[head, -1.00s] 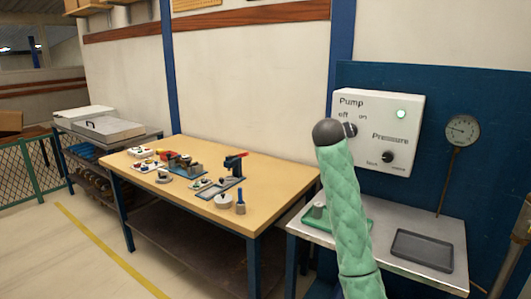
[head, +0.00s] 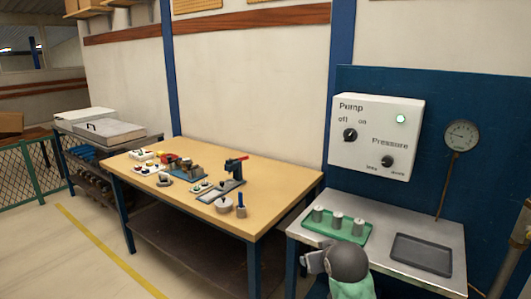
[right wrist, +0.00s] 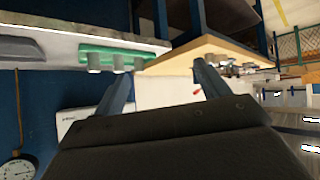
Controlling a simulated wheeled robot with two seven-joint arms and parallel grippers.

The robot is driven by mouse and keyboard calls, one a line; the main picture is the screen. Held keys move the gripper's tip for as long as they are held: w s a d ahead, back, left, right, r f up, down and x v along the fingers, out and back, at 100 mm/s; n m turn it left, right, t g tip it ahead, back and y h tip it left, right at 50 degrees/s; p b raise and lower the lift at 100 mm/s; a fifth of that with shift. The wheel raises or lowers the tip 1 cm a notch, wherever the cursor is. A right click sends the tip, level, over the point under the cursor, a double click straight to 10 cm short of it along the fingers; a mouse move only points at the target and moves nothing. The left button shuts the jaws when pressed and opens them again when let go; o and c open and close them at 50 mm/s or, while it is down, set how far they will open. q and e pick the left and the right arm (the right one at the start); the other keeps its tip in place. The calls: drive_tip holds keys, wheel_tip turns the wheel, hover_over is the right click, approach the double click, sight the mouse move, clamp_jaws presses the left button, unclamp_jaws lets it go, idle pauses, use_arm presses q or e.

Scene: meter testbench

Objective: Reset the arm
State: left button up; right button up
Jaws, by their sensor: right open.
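My right gripper (head: 314,262) is low in front of the steel bench in the head view, below the green tray, with the dark wrist joint (head: 348,263) beside it. In the right wrist view the two blue-grey fingers of the right gripper (right wrist: 163,88) stand apart with nothing between them. My left gripper is in neither view. The white pump box (head: 376,138) has an off/on knob (head: 350,135), a pressure knob (head: 387,161) and a lit green lamp (head: 400,118).
The green tray (head: 356,237) holds three grey cylinders. A dark empty tray (head: 422,254) lies to its right, and a round gauge (head: 461,136) stands behind. The wooden table (head: 283,181) with small parts is to the left. Open floor (head: 50,255) lies at the far left.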

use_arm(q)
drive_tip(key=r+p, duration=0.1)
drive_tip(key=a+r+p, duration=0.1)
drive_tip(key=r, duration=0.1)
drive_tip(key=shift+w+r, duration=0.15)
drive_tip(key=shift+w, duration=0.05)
use_arm(e)
drive_tip(key=s+f+g, duration=0.2)
drive_tip(key=s+f, duration=0.7)
drive_tip(key=s, duration=0.4)
drive_tip(key=s+f+g, duration=0.3)
drive_tip(key=s+f, duration=0.6)
drive_tip(key=s, duration=0.3)
drive_tip(key=s+a+f+g, duration=0.1)
drive_tip(key=s+f+g, duration=0.2)
drive_tip(key=s+f, duration=0.6)
drive_tip(key=s, duration=0.4)
drive_tip(key=shift+s+y, duration=0.3)
drive_tip(key=shift+y, duration=0.1)
use_arm(q)
drive_tip(key=shift+p, duration=0.3)
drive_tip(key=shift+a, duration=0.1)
use_arm(e)
drive_tip(key=shift+w, duration=0.1)
